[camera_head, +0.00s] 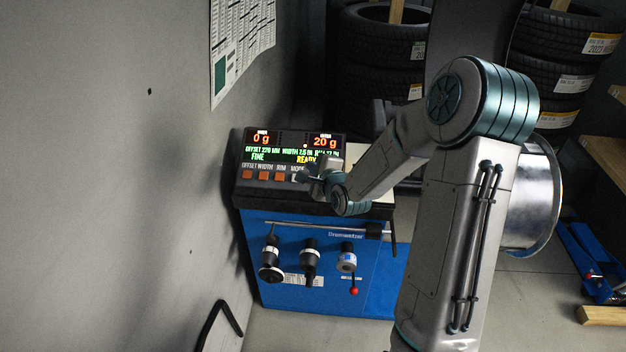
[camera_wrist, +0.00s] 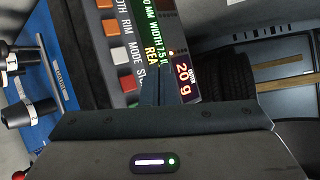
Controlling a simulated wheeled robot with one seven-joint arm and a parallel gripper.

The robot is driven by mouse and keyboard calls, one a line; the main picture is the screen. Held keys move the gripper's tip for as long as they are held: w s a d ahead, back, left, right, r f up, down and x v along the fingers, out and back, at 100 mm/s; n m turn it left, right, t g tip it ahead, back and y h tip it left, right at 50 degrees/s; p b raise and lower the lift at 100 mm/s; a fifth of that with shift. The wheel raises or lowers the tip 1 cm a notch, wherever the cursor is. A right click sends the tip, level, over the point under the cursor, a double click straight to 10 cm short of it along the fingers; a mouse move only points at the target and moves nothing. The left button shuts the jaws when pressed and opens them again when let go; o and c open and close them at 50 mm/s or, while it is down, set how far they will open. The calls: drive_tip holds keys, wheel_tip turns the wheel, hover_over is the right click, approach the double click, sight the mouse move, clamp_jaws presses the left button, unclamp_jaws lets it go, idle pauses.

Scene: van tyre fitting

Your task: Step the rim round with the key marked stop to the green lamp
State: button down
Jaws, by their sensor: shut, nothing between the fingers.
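The balancer's console (camera_head: 240,187) stands at the wall. Its screen (camera_head: 257,156) reads 0 g, 20 g, FINE and READY. A row of keys runs below: several orange ones, such as the RIM key (camera_head: 280,176), and a pale MODE key (camera_wrist: 128,83). In the wrist view the STOP label (camera_wrist: 140,78) is partly covered by my fingers, and its key is mostly hidden. My gripper (camera_head: 313,172) is shut and empty in front of the console's right part; contact cannot be told. It also shows in the wrist view (camera_wrist: 161,65). The silver rim (camera_head: 540,195) is partly behind my arm. No green lamp can be made out clearly.
The blue cabinet (camera_head: 280,225) carries black cones and a red-knobbed tool (camera_head: 354,291) on its front. Stacked tyres (camera_head: 375,45) stand behind. A wall chart (camera_head: 243,40) hangs at left. A blue jack (camera_head: 590,255) lies at right. Floor before the cabinet is partly clear.

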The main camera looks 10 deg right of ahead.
drive_tip(key=shift+f, duration=0.15)
drive_tip(key=w+f+b, duration=0.1)
drive_tip(key=f+b, duration=0.1)
drive_tip(key=w+d+f+b, duration=0.1)
drive_tip(key=w+f, duration=0.1)
drive_tip(key=f, duration=0.1)
drive_tip(key=w+f+b, duration=0.1)
drive_tip(key=f+b, duration=0.1)
drive_tip(key=shift+w+d+f+b, duration=0.2)
drive_tip(key=shift+d+b, duration=0.05)
drive_tip(key=shift+b, duration=0.1)
idle(1.9)
drive_tip(key=shift+w+f+b, duration=0.2)
drive_tip(key=shift+f+b, duration=0.1)
